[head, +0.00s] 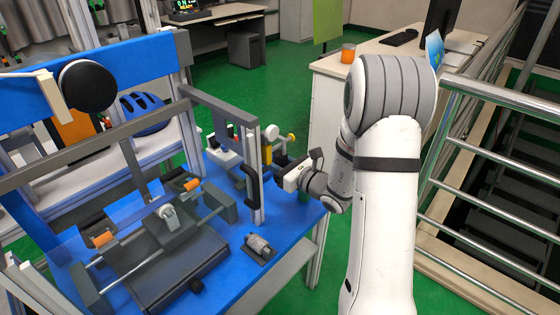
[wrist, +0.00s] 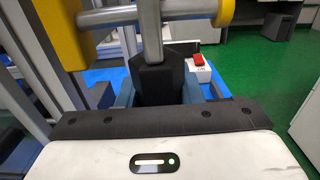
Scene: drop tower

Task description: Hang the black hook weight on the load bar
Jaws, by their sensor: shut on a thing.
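The black hook weight (wrist: 158,82) stands upright in the wrist view, with a grey metal stem (wrist: 150,35) rising from it out of the top of the picture. My gripper (wrist: 160,92) is shut on its black body, with a blue-grey finger on each side. The load bar (wrist: 186,8) is a grey rod between yellow end pieces, level with the upper stem. The hook's top is out of view, so I cannot tell whether it is over the bar. In the head view my gripper (head: 280,172) is beside the yellow-ended bar, and the weight is not clear there.
A white box with a red button (wrist: 198,66) is behind the weight to the right. A grey frame post (head: 257,180) and black handle (head: 252,184) stand left of my gripper. A grey cylinder (head: 258,245) lies on the blue table (head: 236,276). A stair railing (head: 490,100) is at right.

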